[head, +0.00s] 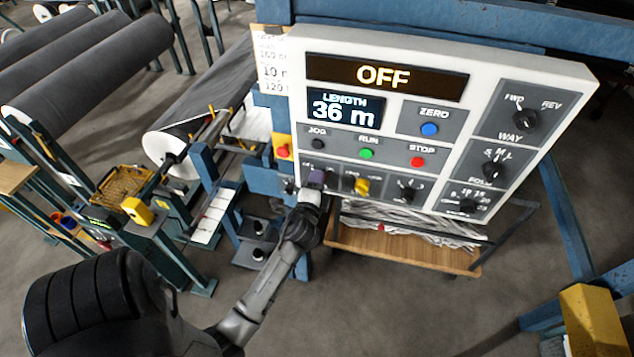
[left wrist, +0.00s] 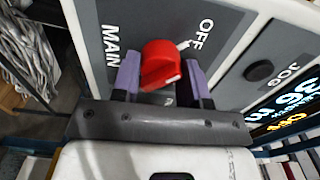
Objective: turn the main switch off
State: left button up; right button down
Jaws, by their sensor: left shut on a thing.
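The main switch is a red knob (left wrist: 160,64) on a grey plate marked MAIN and OFF in the left wrist view. A white mark shows beside the knob, towards the word OFF. My left gripper (left wrist: 163,82) is shut on the knob, with one purple finger on each side. In the head view, my left gripper (head: 316,182) is at the lower left corner of the white control panel (head: 450,54) and hides the main switch. The top display (head: 381,76) reads OFF in orange. My right gripper is not in view.
A yellow knob (head: 361,186) sits just right of my left gripper. A red button on a yellow box (head: 282,151) is close on the left. A wooden shelf (head: 400,248) with a crumpled grey bundle is below the panel.

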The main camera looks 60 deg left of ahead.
pick_arm(q)
jog(key=o, duration=0.9)
jog(key=shift+d, duration=0.1)
jog(key=b+v, duration=0.1)
jog(key=v, duration=0.6)
jog(key=shift+s+d, duration=0.1)
jog(key=shift+d, duration=0.05)
